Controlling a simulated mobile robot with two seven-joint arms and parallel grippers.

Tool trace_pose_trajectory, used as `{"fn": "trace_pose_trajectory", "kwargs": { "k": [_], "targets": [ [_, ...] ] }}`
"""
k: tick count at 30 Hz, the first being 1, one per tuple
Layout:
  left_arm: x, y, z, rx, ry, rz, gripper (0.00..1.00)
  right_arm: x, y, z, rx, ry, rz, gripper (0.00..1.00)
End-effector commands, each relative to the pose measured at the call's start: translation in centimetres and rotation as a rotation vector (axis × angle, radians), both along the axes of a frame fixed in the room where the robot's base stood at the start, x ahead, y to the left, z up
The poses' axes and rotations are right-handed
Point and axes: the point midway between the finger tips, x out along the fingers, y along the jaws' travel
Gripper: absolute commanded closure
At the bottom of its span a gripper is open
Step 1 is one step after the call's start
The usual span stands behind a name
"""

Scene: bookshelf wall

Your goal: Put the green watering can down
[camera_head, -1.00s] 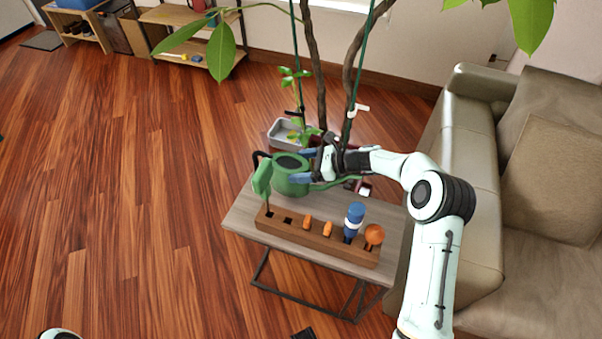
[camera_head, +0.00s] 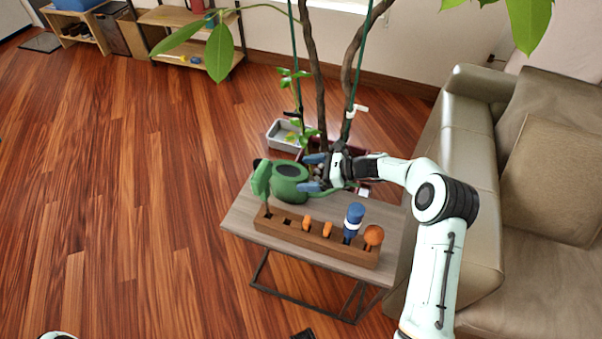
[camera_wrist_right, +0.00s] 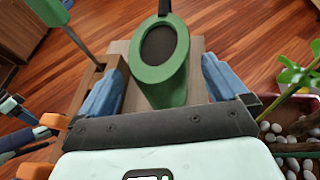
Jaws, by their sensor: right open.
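The green watering can (camera_head: 290,188) appears to stand upright on the far part of the small grey wooden table (camera_head: 240,217). Its round dark opening faces up, and its thin spout points right. My right gripper (camera_head: 311,172) is open, with its blue fingers at the can's right side. In the right wrist view the can (camera_wrist_right: 165,92) lies between the two spread fingers, with visible gaps on both sides. Its black handle shows at the top edge there. The can's base is partly hidden. My left gripper is not in view.
A wooden rack (camera_head: 314,240) at the table's front holds a green-handled tool (camera_head: 262,180), orange pieces, a blue-and-white item (camera_head: 354,220) and an orange ball-topped item (camera_head: 373,236). A potted plant and grey tray (camera_head: 283,135) stand behind. A sofa (camera_head: 470,180) is right; floor is clear left.

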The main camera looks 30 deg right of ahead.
Motion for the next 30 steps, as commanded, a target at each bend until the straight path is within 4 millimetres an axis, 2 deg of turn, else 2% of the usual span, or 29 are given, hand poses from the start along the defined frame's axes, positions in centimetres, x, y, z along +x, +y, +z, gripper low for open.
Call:
{"fn": "trace_pose_trajectory", "kwargs": {
  "k": [6, 12, 18, 30],
  "targets": [
    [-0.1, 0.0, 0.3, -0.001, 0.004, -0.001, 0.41, -2.9, -3.7, 1.9, -0.002, 0.0, -0.004, 0.0],
    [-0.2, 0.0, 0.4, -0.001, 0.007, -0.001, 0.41, -4.7, -5.8, 3.0, -0.001, 0.0, -0.002, 0.0],
    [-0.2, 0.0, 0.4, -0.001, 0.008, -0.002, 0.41, -5.3, -6.5, 3.3, 0.0, 0.0, 0.001, 0.0],
    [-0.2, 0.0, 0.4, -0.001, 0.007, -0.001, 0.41, -5.3, -6.5, 3.3, -0.001, -0.001, 0.0, 0.0]
  ]
}}
